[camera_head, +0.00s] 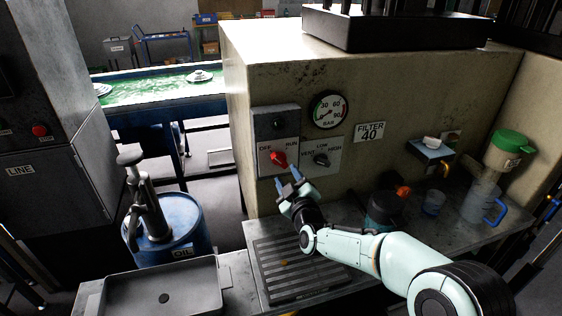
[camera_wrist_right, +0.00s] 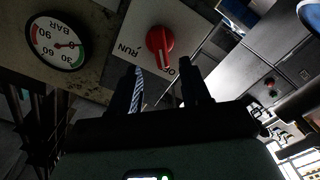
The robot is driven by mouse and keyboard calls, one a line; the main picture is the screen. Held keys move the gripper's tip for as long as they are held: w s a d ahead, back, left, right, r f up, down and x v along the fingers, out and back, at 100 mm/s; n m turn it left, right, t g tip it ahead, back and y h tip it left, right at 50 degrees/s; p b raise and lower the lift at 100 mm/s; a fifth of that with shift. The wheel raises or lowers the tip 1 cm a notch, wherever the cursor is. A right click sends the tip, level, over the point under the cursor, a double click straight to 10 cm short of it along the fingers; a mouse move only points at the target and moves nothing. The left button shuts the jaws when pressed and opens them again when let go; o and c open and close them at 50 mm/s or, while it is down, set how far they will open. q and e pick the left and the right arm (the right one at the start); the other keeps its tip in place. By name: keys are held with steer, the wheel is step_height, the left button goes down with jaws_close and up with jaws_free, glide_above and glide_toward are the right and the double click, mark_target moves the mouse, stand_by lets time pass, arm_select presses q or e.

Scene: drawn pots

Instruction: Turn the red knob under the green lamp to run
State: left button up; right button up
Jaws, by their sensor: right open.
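The red knob (camera_head: 278,158) sits on a pale plate on the machine front, between the words OFF and RUN. Its pointer lies toward OFF. In the right wrist view the red knob (camera_wrist_right: 160,40) shows just beyond the fingertips, with its pointer end toward the partly hidden OFF. A round lamp (camera_head: 278,124) on the grey box above the knob looks dark; I cannot make out green. My right gripper (camera_head: 288,181) is open and empty, just below and in front of the knob; in the wrist view its fingers (camera_wrist_right: 161,72) stand apart. My left gripper is not in view.
A black knob (camera_head: 320,159) marked LOW and HIGH is right of the red one, under a pressure gauge (camera_head: 329,110). A shelf (camera_head: 430,149) juts out at right. Below are a drain grate (camera_head: 290,268), a grey tray (camera_head: 165,290) and a blue oil drum (camera_head: 180,235).

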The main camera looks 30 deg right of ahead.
mark_target(281, 163)
steer(key=p+x, duration=0.1)
steer(key=x, duration=0.5)
steer(key=shift+w, duration=0.1)
steer(key=shift+w+d+p, duration=0.1)
steer(key=shift+w+p, duration=0.25)
steer(key=shift+w, duration=0.2)
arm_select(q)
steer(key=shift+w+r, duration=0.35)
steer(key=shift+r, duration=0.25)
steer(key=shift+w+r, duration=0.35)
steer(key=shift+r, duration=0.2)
arm_select(e)
jaws_close()
